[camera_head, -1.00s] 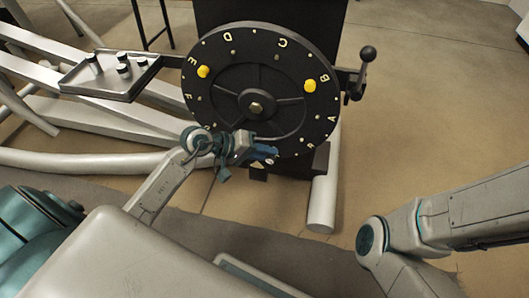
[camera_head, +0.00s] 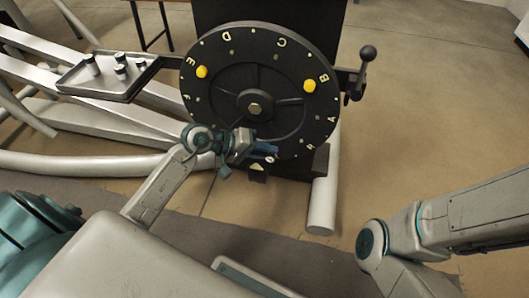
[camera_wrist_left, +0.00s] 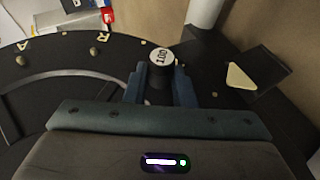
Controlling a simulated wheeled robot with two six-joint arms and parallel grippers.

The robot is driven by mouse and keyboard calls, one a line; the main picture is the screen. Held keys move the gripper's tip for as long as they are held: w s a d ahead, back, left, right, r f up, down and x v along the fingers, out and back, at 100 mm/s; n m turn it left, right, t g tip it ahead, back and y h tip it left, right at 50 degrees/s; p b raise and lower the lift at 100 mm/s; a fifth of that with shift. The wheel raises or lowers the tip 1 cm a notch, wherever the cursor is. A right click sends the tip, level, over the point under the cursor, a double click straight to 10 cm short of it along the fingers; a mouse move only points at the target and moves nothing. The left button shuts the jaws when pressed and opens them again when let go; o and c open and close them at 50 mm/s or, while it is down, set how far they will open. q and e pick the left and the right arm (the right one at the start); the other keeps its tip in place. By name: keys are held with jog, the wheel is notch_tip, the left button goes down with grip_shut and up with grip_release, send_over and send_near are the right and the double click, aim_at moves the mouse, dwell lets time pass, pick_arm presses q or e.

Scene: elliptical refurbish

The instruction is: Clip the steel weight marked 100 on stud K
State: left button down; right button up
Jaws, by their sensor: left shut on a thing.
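The steel weight marked 100 (camera_wrist_left: 161,57) is between the fingers of my left gripper (camera_wrist_left: 160,82), its white marked face toward the wrist camera. In the head view my left gripper (camera_head: 264,153) is at the lower part of the black lettered wheel (camera_head: 222,118), with the pale end of the weight (camera_head: 270,159) at its tip. I cannot tell whether the weight touches the wheel. Letters such as B, C, D and E are readable; I cannot make out K or its stud, which the gripper may cover. My right gripper is outside the view; only my right arm shows.
Yellow pieces sit on the wheel near E (camera_head: 201,72) and B (camera_head: 309,86). A tray (camera_head: 135,88) with several weights stands at the left. A crank handle (camera_head: 366,58) sticks out at the right. A pale triangular pointer (camera_wrist_left: 241,77) is beside the rim.

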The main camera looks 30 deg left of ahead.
pick_arm(q)
jog(key=c, duration=1.1)
grip_release()
jog(key=p+v, duration=0.4)
jog(key=v, duration=0.6)
jog(key=shift+s+a+r, duration=0.2)
jog(key=shift+a, duration=0.1)
